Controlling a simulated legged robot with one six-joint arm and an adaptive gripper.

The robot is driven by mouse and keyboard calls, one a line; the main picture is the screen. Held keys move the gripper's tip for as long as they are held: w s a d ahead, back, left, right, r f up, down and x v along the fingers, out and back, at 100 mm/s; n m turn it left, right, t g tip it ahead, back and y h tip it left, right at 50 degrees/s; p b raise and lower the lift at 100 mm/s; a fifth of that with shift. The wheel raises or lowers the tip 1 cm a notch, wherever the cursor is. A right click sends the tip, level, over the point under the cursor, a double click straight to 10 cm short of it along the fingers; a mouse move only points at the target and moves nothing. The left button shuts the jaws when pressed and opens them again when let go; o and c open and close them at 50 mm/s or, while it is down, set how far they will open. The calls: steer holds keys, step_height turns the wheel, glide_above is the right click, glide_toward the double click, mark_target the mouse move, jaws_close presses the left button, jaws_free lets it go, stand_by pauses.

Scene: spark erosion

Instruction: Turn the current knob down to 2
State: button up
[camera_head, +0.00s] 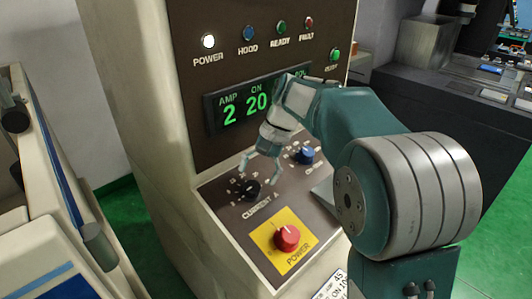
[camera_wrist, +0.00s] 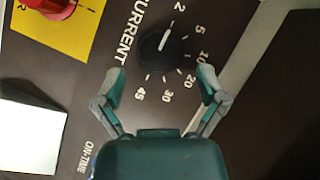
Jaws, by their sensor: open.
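The black current knob (camera_head: 248,189) sits on the sloping panel at the "CURRENT" label. In the wrist view the knob (camera_wrist: 166,50) shows a white pointer line aimed at about the 2 mark. The green display (camera_head: 243,105) reads AMP 2 and ON 20. My gripper (camera_head: 260,171) is open just above the knob. In the wrist view my gripper (camera_wrist: 161,82) has its fingers spread wide, with the knob beyond the gap between them; neither finger touches it.
A red power button (camera_head: 287,237) on a yellow plate is close to the current knob. A blue knob (camera_head: 304,155) is to its right. Several indicator lamps, including the white power lamp (camera_head: 208,41), are above the display. Another machine (camera_head: 455,85) stands at the right.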

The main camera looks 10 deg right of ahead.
steer(key=v, duration=0.8)
steer(key=shift+d, duration=0.1)
